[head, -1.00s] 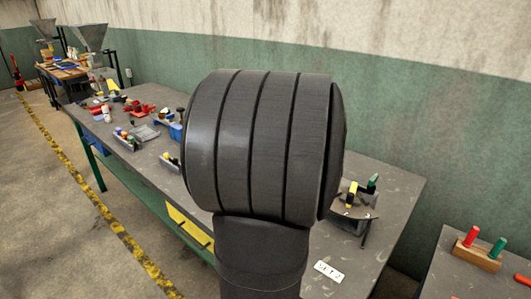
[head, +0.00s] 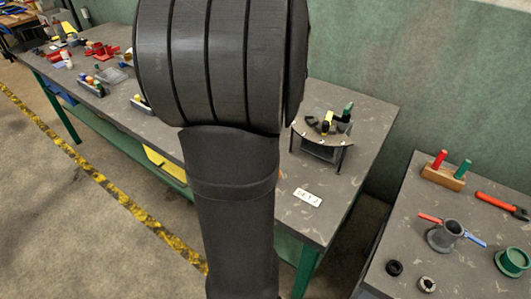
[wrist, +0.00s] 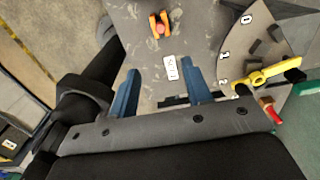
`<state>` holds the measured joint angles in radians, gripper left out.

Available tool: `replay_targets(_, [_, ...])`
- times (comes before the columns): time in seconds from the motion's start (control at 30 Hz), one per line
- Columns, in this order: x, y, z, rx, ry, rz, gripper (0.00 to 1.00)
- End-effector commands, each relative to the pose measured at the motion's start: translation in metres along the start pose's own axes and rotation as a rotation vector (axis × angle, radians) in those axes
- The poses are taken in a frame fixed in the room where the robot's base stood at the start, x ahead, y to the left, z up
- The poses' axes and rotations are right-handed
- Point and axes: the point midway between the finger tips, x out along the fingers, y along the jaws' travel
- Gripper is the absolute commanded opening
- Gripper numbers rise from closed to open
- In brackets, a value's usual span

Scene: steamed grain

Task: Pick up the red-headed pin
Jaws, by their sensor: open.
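A red-headed pin (head: 440,158) stands upright in a wooden block (head: 443,177) on the right-hand bench in the head view. A green-headed pin (head: 463,168) stands beside it in the same block. My gripper (wrist: 163,67) shows in the wrist view with its two blue fingers wide apart and nothing between them. It is above the long bench, near a white label plate, apart from the wooden block. In the head view my own arm hides the gripper. I cannot make out the block in the wrist view.
A raised dial stand (head: 318,142) with a yellow lever (wrist: 266,75) stands on the long bench, close to my gripper. The label plate (head: 307,197) lies in front of it.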

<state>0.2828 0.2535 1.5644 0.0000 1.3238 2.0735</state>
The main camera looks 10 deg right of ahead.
Motion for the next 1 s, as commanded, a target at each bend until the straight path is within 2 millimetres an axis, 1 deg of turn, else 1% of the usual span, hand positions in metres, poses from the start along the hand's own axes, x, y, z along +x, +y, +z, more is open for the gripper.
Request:
replay_targets(0.07, [0.0,0.0,0.001,-0.005,0.003,0.0,0.45])
replay_targets(0.17, [0.003,0.003,0.008,-0.053,0.038,-0.004,0.45])
replay_targets(0.4, [0.012,0.018,0.046,-0.319,0.247,-0.049,0.45])
replay_targets(0.5, [0.013,0.023,0.059,-0.409,0.321,-0.073,0.45])
replay_targets(0.6, [0.013,0.025,0.068,-0.462,0.367,-0.089,0.45])
replay_targets(0.67, [0.014,0.026,0.069,-0.476,0.381,-0.094,0.45])
replay_targets(0.77, [0.024,0.024,0.065,-0.482,0.39,-0.094,0.45])
replay_targets(1.0, [0.071,0.015,0.047,-0.481,0.388,-0.092,0.45])
